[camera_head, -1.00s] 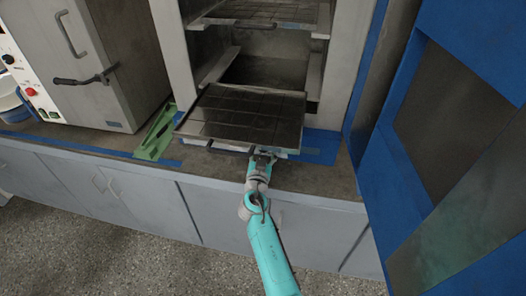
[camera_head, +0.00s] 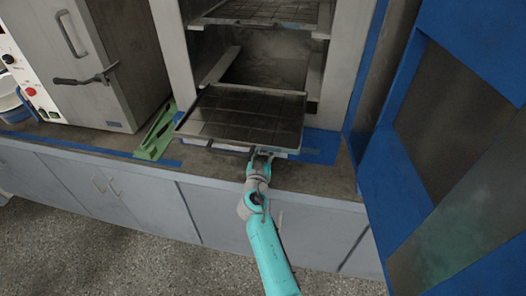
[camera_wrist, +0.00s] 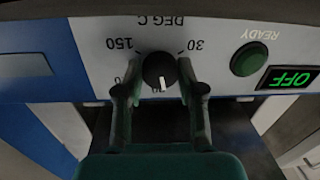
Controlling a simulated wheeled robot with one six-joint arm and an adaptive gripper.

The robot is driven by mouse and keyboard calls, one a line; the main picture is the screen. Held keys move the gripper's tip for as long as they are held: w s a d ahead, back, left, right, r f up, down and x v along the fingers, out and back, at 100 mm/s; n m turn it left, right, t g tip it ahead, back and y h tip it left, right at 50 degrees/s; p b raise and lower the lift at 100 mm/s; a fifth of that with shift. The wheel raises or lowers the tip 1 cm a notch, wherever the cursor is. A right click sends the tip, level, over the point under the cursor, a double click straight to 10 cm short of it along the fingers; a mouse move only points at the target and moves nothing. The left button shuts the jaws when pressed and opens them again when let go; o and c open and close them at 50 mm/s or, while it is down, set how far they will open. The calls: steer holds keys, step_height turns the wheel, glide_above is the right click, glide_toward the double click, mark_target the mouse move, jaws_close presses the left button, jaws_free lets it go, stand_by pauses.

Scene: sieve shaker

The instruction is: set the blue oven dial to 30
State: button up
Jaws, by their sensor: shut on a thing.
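The black oven dial (camera_wrist: 160,71) shows in the wrist view on a pale panel, seen upside down. Its white pointer line points to the bottom of the picture. The printed 30 is up and right of the dial, 150 up and left, and DEG C above. My gripper (camera_wrist: 158,88) is shut on the dial, one finger on each side. In the head view my gripper (camera_head: 262,155) is at the front of the blue oven, just below the shelf that sticks out. The dial is hidden there.
A green button (camera_wrist: 250,59) marked READY and a display (camera_wrist: 289,78) reading OFF sit right of the dial. The open blue door (camera_head: 405,150) stands at right. A grey oven (camera_head: 110,70) stands at left.

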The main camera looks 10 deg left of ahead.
steer(key=n, duration=0.5)
steer(key=shift+r, duration=0.1)
steer(key=n, duration=0.5)
steer(key=shift+a+n+g+h, duration=0.1)
steer(key=shift+n+g+h, duration=0.2)
steer(key=n, duration=0.5)
steer(key=shift+h, duration=0.3)
steer(key=n, duration=0.4)
steer(key=shift+a+h, duration=0.1)
steer(key=shift+h, duration=0.2)
steer(key=shift+n, duration=0.4)
steer(key=o, duration=1.1)
steer(key=shift+o, duration=0.2)
